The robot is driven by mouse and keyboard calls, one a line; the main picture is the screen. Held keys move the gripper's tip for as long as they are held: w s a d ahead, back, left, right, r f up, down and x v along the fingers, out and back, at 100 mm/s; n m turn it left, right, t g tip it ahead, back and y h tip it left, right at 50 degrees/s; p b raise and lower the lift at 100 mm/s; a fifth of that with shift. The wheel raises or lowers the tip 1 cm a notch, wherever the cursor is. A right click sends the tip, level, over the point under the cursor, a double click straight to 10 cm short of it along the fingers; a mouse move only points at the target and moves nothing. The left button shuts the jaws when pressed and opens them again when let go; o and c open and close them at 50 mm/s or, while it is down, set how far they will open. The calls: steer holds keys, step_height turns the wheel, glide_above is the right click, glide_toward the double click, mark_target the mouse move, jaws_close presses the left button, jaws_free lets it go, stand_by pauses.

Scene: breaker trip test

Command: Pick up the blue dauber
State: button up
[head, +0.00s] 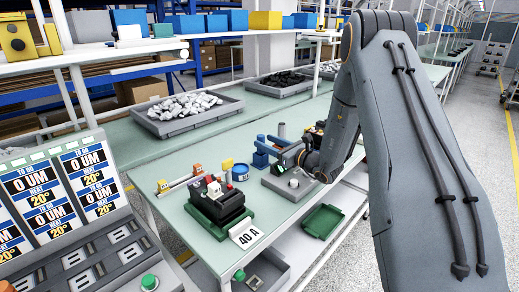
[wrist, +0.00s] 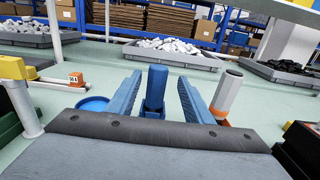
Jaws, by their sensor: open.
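The blue dauber (wrist: 155,90) stands upright on the pale green bench in the wrist view. It is between the two blue fingers of my gripper (wrist: 159,77), which are open and lie on either side of it. A narrow gap shows on its left and a wider one on its right, so the fingers do not appear to grip it. In the head view the dauber (head: 260,158) shows small at the tips of my gripper (head: 271,147). The dauber's foot is partly hidden by the gripper body in the wrist view.
A blue round dish (wrist: 93,103) lies close left of the fingers. A white cylinder with an orange base (wrist: 229,92) stands close right. A black breaker on a green base (head: 219,205) and a "40 A" card (head: 246,234) stand nearer the front edge. Grey bins (head: 187,113) stand behind.

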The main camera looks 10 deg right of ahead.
steer(key=p+x, duration=0.3)
steer(key=x, duration=0.4)
steer(key=shift+a+r, duration=0.2)
steer(key=shift+r, duration=0.05)
steer(key=c, duration=1.1)
steer(key=shift+r+b, duration=1.45)
steer(key=shift+r, duration=3.55)
